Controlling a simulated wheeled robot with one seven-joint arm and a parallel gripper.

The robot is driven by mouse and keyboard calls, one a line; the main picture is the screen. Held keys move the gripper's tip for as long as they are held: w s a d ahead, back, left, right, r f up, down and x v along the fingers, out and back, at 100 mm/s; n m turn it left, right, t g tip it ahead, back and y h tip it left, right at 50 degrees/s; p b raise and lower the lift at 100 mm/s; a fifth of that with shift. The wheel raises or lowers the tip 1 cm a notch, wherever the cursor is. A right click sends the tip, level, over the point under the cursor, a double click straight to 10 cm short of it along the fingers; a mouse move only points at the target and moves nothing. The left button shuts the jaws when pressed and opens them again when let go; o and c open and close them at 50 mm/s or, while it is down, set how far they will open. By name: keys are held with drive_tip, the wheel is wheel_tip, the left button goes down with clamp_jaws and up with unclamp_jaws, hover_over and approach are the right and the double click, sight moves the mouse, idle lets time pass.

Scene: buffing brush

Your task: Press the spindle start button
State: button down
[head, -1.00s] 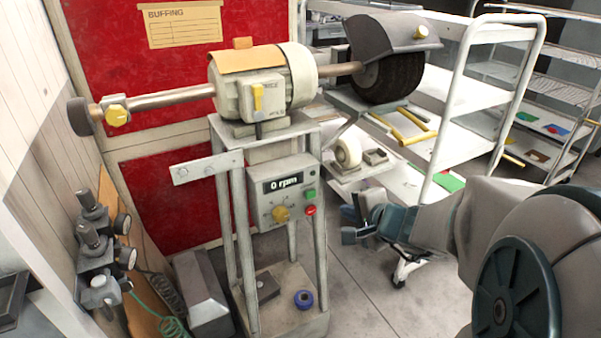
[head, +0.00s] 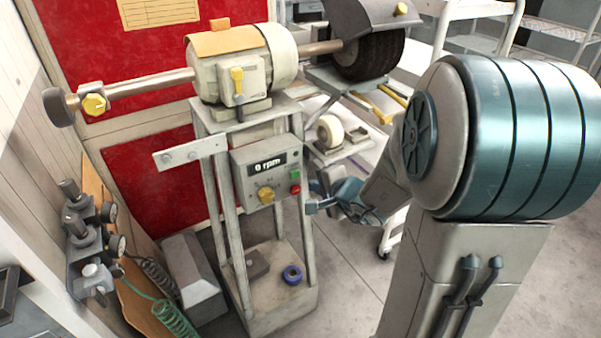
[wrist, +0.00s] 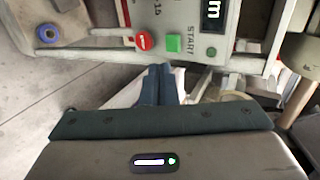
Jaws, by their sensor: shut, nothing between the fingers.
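The grey control box (head: 240,183) is on the front of the buffing machine's stand, and its display (head: 267,165) reads 0 rpm. A square green button (head: 294,175) is on its right side, with a round red button (head: 295,189) just below. In the wrist view the green button (wrist: 173,43) lies just beyond my fingertips, and the red button (wrist: 144,41) is to its left. My gripper (head: 309,206) is shut and empty, to the right of and slightly below the buttons. In the wrist view the closed fingers (wrist: 160,67) appear apart from the green button.
A yellow knob (head: 266,195) sits low on the box. The motor (head: 240,65) and its shaft are above, with a black brush wheel (head: 370,55) at right. A white cart (head: 455,25) stands behind my arm. A blue roll (head: 292,275) lies on the stand's base.

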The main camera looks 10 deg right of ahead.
sight(296, 175)
drive_tip(key=shift+w+a+f+p, duration=0.25)
drive_tip(key=shift+w+a, duration=0.1)
drive_tip(key=shift+w, duration=0.7)
drive_tip(key=shift+w+a+f+p, duration=0.1)
drive_tip(key=shift+w+a+f, duration=0.2)
drive_tip(key=shift+w, duration=0.75)
drive_tip(key=shift+w+a+f+p, duration=0.2)
drive_tip(key=shift+w+a, duration=0.2)
drive_tip(key=shift+w, duration=0.65)
